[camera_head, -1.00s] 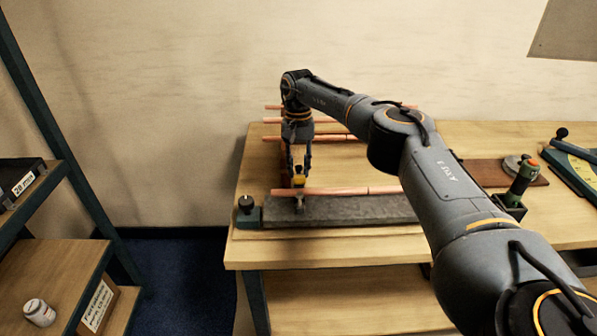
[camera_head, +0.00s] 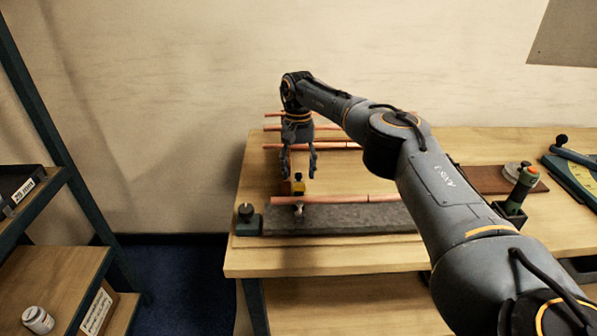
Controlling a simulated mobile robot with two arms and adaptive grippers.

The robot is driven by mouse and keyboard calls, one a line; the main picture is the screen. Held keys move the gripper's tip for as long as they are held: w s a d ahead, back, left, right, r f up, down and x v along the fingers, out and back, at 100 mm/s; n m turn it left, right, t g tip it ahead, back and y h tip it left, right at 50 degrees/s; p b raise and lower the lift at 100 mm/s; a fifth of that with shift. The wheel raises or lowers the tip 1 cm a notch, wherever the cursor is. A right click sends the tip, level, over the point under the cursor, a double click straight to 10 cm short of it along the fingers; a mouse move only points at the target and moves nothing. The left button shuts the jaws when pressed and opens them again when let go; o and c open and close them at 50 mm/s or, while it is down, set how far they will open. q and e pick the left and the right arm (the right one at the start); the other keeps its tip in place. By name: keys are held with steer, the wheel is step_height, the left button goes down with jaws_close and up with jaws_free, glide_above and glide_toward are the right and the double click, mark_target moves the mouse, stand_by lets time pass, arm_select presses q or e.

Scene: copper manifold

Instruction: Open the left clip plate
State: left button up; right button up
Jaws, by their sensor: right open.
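A small yellow clip piece with a black top (camera_head: 298,187) stands at the left part of the copper pipework, just behind the front copper pipe (camera_head: 340,199). I take it for the left clip plate; it is too small to tell how far its plate is open. A small metal holder (camera_head: 298,208) sits under the pipe's left end on a grey stone bar (camera_head: 345,219). My right gripper (camera_head: 299,172) points down just above and behind the yellow piece, with its fingers spread and nothing seen between them. My left gripper is out of view.
More copper pipes (camera_head: 335,145) run across the back of the wooden bench (camera_head: 250,262). A black knob (camera_head: 245,210) stands at the bar's left end. A green-handled tool (camera_head: 524,182) stands in a holder at right. A shelf (camera_head: 48,270) is at far left.

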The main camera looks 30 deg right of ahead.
steer(key=shift+w+d+r+p, duration=0.15)
steer(key=shift+r+p, duration=0.4)
steer(key=shift+r, duration=0.6)
steer(key=shift+w+r+p, duration=0.1)
steer(key=shift+r+p, duration=0.4)
steer(key=shift+r, duration=0.6)
